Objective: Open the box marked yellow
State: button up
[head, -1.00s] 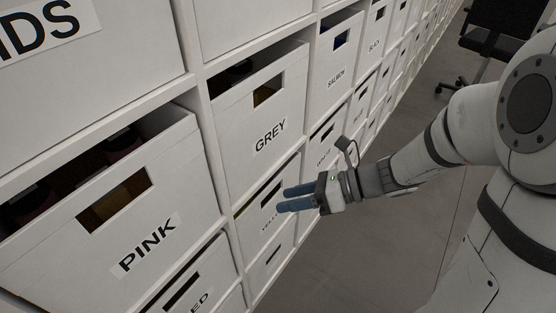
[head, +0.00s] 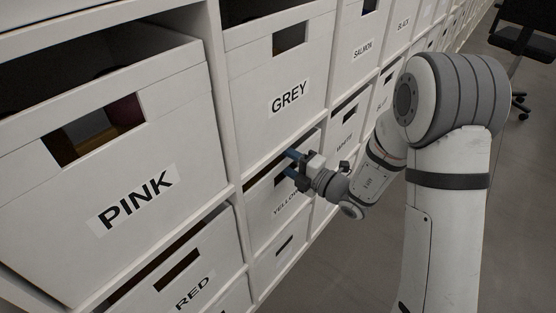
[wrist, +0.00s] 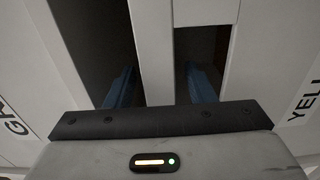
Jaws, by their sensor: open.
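The white box marked YELLOW (head: 262,204) sits in the shelf below the box marked GREY; its label is partly readable in the wrist view (wrist: 306,108). My gripper (head: 291,163) is at its upper front, its blue fingers pointing at the box. In the wrist view my gripper (wrist: 160,85) is open, with the white strip of the box's top rim (wrist: 154,45) between the fingers. One finger is at the dark gap above the rim, the other at the dark handle slot (wrist: 203,45). Fingertip depth and contact are hard to tell.
The GREY box (head: 290,65) is directly above, the PINK box (head: 70,200) and RED box (head: 215,265) are to the left, and the WHITE box (head: 345,125) is to the right. The floor (head: 345,270) is clear; a black chair (head: 528,35) stands far right.

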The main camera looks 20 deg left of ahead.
jog(key=shift+x, duration=0.85)
jog(key=shift+c, duration=0.6)
grip_shut()
